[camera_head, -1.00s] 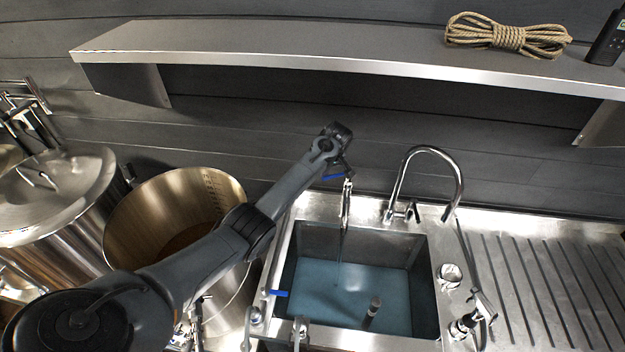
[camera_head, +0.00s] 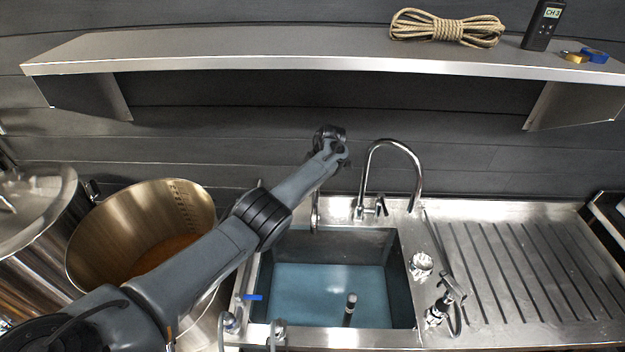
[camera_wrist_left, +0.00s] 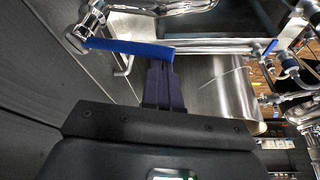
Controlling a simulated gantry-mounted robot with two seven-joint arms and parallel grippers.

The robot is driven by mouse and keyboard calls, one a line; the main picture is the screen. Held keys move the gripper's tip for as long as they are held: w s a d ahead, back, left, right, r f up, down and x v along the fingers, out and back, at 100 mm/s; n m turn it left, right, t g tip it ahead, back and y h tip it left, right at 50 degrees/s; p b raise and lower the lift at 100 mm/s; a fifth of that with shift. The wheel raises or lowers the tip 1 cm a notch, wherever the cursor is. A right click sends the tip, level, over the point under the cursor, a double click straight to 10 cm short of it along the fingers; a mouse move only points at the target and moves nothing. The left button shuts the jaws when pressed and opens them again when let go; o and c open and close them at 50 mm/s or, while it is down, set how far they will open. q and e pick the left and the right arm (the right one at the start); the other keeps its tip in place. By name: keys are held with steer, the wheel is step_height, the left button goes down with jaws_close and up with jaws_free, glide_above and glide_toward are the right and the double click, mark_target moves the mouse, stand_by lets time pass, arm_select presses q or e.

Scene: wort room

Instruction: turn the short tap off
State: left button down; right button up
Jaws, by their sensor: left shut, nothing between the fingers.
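The short tap (camera_head: 315,212) is a slim chrome spout at the sink's back left corner. No water stream shows below it. My left gripper is hidden behind its own wrist in the head view. In the left wrist view, my left gripper (camera_wrist_left: 160,68) is shut and empty, its dark fingertips close against the tap's blue lever (camera_wrist_left: 130,47); I cannot tell whether they touch. The lever runs sideways from the chrome tap body (camera_wrist_left: 93,17). My right gripper is not in view.
The sink (camera_head: 412,318) holds bluish water and an upright dark cylinder (camera_head: 349,308). A tall gooseneck tap (camera_head: 366,175) stands right of the short tap. A large open pot (camera_head: 85,225) is left. A shelf (camera_head: 250,62) with rope (camera_head: 447,27) overhangs; the drainboard (camera_head: 510,270) is clear.

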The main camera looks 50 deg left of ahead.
arm_select(q)
steer(key=shift+w+d, duration=0.2)
steer(key=shift+d, duration=0.05)
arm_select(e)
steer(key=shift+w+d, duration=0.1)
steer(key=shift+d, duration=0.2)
